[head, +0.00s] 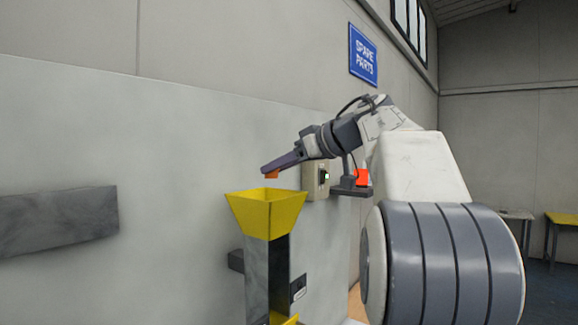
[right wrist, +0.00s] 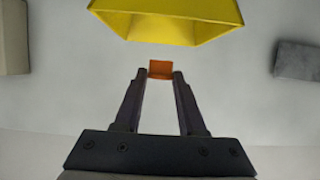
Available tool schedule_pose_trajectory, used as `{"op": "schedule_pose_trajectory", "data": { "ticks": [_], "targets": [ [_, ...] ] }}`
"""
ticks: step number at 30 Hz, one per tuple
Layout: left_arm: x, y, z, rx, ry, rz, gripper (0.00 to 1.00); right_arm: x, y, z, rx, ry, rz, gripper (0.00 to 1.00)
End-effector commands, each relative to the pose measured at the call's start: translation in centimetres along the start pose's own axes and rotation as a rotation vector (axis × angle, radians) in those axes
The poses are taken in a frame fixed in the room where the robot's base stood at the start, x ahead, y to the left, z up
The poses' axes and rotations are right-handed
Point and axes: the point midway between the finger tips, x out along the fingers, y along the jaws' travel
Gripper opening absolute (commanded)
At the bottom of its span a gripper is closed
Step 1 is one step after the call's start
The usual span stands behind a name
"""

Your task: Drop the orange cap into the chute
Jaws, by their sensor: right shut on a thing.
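My right gripper (head: 268,170) is shut on the small orange cap (head: 272,175). In the right wrist view the cap (right wrist: 160,69) sits between the two fingertips of the gripper (right wrist: 160,75). The chute (head: 267,215) has a yellow funnel mouth on a grey metal shaft. In the head view the cap shows just above the funnel's back rim, with a small gap. In the right wrist view the yellow funnel (right wrist: 165,22) lies beyond the fingertips, apart from the cap. The funnel's lower inside is hidden. My left gripper is not in view.
A grey wall panel (head: 150,150) stands behind the chute. A grey bar (head: 57,217) is on it at left. A yellow table (head: 563,218) stands far right.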

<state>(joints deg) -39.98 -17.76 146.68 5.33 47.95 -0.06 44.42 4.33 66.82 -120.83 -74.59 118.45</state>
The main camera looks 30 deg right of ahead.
Motion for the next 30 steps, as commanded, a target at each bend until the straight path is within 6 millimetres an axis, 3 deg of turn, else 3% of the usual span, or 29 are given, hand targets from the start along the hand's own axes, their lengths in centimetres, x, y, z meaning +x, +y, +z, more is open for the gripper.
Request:
{"op": "schedule_pose_trajectory", "data": {
  "ticks": [9,10,12,23,30],
  "targets": [
    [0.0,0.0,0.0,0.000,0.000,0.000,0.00,0.2,0.0,-0.1,0.001,0.000,0.000,0.00],
    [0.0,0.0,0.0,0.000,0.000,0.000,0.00,0.2,0.0,-0.1,0.001,0.000,-0.001,0.47],
    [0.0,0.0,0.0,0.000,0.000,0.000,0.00,0.2,0.0,-0.1,0.001,0.000,0.000,0.74],
    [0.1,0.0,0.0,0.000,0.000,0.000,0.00,0.0,0.0,0.0,0.001,0.000,0.001,0.75],
    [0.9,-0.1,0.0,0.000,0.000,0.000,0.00,-3.6,0.2,0.1,0.000,0.002,0.007,0.75]
  ]
}}
